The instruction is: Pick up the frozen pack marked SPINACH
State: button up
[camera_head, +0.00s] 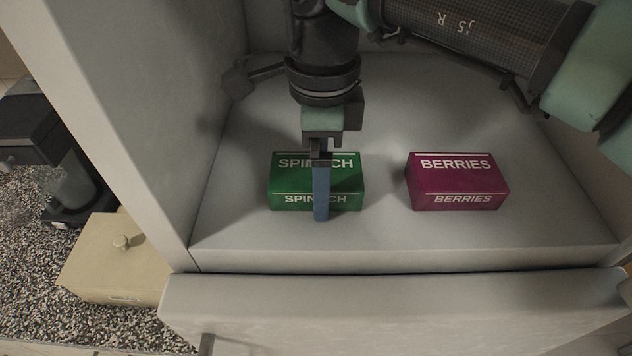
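The green frozen pack marked SPINACH (292,181) lies on the pale floor of an open white compartment, left of the middle. My gripper (321,205) points down at it from above. One blue finger shows, in front of the pack's near face, and covers the middle letters of both labels. The other finger is hidden, so I cannot tell whether the fingers touch or squeeze the pack. The pack appears to rest flat.
A magenta pack marked BERRIES (458,181) lies to the right, with a clear gap between. A white wall (130,100) bounds the left, and a front panel (400,310) lies nearest. Outside left are a beige box (118,258) and a dark appliance (38,130) on a speckled countertop.

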jog(key=shift+c, duration=0.3)
jog(key=c, duration=1.2)
jog(key=shift+c, duration=0.9)
jog(key=shift+r, duration=0.2)
